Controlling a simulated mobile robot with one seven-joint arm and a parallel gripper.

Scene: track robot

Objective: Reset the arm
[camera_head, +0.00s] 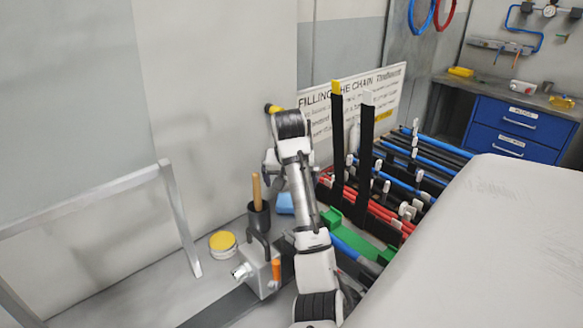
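My white arm with black joints (305,205) rises from the bottom middle of the view to a dark, rounded joint near the centre. A dark grey part shows just left of that upper joint, and I cannot tell what it is. The fingers of my gripper cannot be made out, so I cannot tell whether it is open, shut or holding anything.
A grey metal box (261,273), a dark cup with a wooden handle (257,188) and a yellow-lidded tin (222,241) stand left of my arm. A rack of hoses (425,172) and black posts (366,150) stand right. A metal frame (182,220) stands left; blue drawers (516,125) are far right.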

